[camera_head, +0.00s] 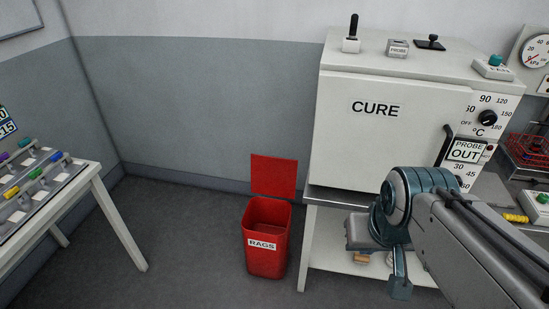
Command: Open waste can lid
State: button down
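The red waste can (267,252), labelled RAGS, stands on the floor left of the white cure oven's stand. Its red lid (274,176) is upright at the back edge, so the can's mouth is open; the inside looks empty as far as it shows. My gripper (400,286) is to the right of the can, in front of the oven stand, apart from can and lid. It points downward, and its fingers are seen edge-on, so I cannot tell whether it is open or shut.
The white CURE oven (390,130) sits on a stand (335,235) with a lower shelf, right of the can. A white table (95,175) with colored items is at the left. Grey floor (180,240) is clear between table and can. A wall is behind.

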aim_at(270, 176)
jog(key=u, duration=0.75)
jog(key=i, duration=1.65)
jog(key=z, duration=0.7)
